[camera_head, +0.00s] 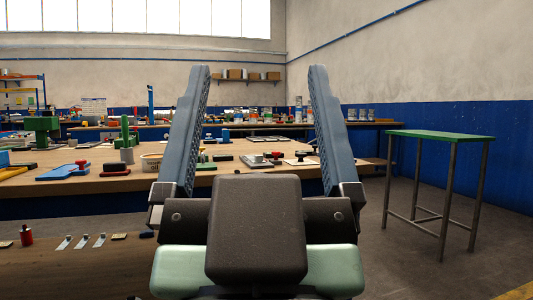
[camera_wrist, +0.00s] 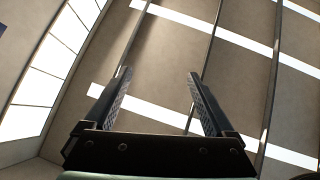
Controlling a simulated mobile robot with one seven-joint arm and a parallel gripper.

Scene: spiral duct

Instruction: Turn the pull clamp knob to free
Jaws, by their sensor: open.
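My gripper (camera_head: 260,70) stands large in the middle of the head view, its two ribbed fingers wide apart with nothing between them. In the wrist view my gripper (camera_wrist: 159,73) is also open and empty, pointing up at the ceiling. Several red knobs show in the head view: one on a blue plate (camera_head: 62,172) at the left of the workbench, and one on a light plate (camera_head: 301,161) at the right. I cannot tell which of them, if any, is the pull clamp knob. My gripper is apart from all of them.
The wooden workbench (camera_head: 115,184) carries several tools and parts, including a bowl (camera_head: 152,162). A lower brown surface (camera_head: 80,270) in front holds a red cylinder (camera_head: 26,236) and small metal pieces. A green-topped stand (camera_head: 440,134) is at the right, with open floor around it.

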